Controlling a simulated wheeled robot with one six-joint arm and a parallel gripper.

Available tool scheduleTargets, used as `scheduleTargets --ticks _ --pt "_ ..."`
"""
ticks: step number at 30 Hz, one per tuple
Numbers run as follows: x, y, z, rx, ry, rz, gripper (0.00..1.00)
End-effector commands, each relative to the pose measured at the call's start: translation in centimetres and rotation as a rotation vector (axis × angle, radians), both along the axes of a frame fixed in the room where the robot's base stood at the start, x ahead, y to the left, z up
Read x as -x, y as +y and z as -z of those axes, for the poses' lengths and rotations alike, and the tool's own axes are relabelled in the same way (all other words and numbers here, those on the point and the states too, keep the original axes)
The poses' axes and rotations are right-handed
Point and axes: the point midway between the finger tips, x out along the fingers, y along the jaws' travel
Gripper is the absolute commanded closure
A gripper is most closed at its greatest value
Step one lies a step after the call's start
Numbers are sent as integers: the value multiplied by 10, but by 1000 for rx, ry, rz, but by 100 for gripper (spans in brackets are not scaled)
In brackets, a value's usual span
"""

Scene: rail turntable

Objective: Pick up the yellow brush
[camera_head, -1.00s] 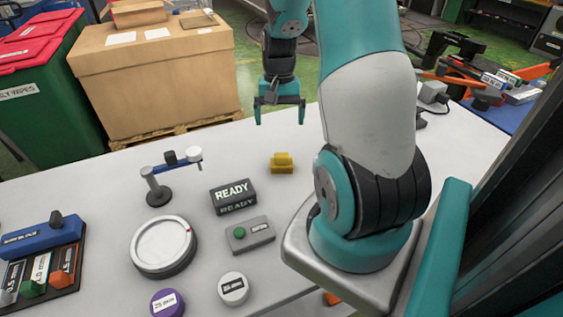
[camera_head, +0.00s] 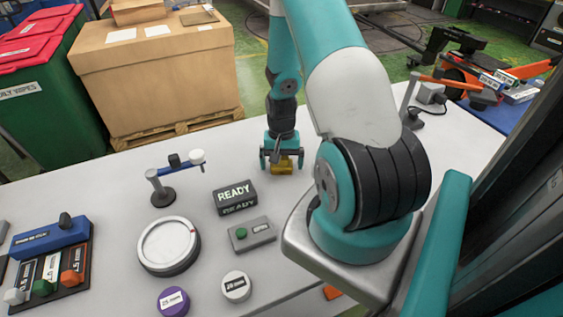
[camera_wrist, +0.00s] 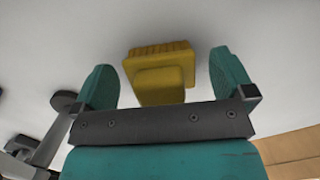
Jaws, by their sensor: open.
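The yellow brush (camera_head: 284,167) lies on the white table, partly hidden behind my gripper in the head view. In the wrist view the brush (camera_wrist: 160,74) shows a ridged edge and a raised block, and it lies between my two fingers. My gripper (camera_head: 281,160) is open and low over the table at the brush. In the wrist view the teal fingers of my gripper (camera_wrist: 165,82) stand one on each side of the brush, with a gap on both sides. I cannot tell the exact height of the fingertips above the table.
A black READY sign (camera_head: 234,196), a grey box with a green button (camera_head: 251,234) and a round white turntable (camera_head: 168,246) stand left of the brush. A small post with an arm (camera_head: 162,192) stands further left. The table between brush and post is clear.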

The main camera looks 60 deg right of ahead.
Motion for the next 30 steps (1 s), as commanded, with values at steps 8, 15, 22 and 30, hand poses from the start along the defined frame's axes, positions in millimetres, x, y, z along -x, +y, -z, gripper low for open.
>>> scheduleTargets --ticks 8,15,22,30 --pt "0 0 2 1 -2 0 5" --pt "0 0 2 1 -1 0 54" --pt "0 0 2 1 -1 0 58" --pt "-1 -1 -15 3 -3 0 58"
